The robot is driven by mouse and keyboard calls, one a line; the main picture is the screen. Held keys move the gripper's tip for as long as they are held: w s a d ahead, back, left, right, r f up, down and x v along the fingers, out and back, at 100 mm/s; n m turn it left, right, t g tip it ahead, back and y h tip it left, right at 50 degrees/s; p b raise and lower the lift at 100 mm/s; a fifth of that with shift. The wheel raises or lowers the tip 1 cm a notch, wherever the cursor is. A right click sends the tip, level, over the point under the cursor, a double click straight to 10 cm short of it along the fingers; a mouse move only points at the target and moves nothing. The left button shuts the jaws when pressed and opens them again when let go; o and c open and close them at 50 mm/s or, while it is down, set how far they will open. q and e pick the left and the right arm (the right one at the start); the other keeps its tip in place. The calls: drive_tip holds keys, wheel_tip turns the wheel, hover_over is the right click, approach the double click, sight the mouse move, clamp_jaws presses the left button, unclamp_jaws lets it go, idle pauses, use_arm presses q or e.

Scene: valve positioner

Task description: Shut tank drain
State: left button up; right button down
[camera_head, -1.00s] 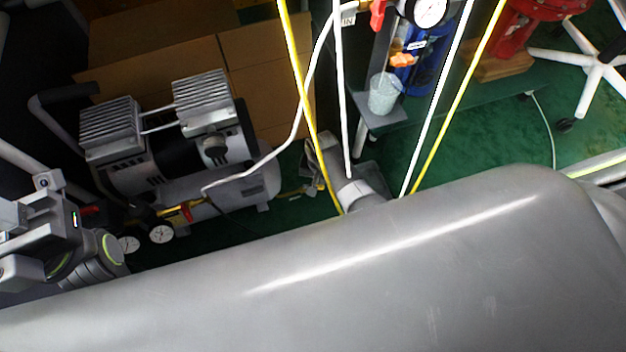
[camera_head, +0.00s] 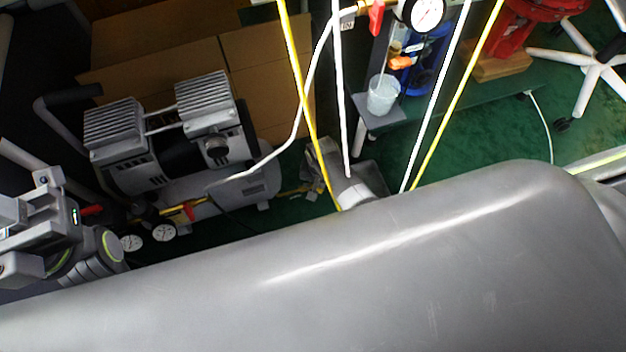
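The air compressor's silver tank (camera_head: 245,188) lies on the green floor left of centre. A small brass and yellow drain fitting (camera_head: 300,190) sticks out at the tank's right end. My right gripper (camera_head: 318,165) is a dark grey shape just right of that fitting, close to it. My own large grey arm link fills the foreground and hides part of the wrist. I cannot tell whether the fingers touch the fitting or how far apart they are. My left gripper (camera_head: 35,225) is at the left edge, away from the drain, its fingers unclear.
White and yellow lines and a white hose (camera_head: 290,140) cross the view near my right gripper. Two pressure gauges (camera_head: 163,232) sit at the tank's left. A clear cup (camera_head: 383,95) stands on a grey shelf. Cardboard boxes (camera_head: 265,75) are behind. Green floor is open at the right.

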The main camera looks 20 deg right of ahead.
drive_tip(key=shift+s+a+f, duration=0.15)
drive_tip(key=shift+s+f, duration=0.05)
drive_tip(key=shift+s, duration=0.35)
drive_tip(key=shift+s+a+f, duration=0.15)
drive_tip(key=shift+s, duration=0.35)
drive_tip(key=shift+w+r+p, duration=0.1)
drive_tip(key=shift+w+p, duration=0.05)
drive_tip(key=shift+p, duration=0.15)
drive_tip(key=shift+a+r+p, duration=0.25)
drive_tip(key=shift+r+p, duration=0.05)
drive_tip(key=shift+p, duration=0.15)
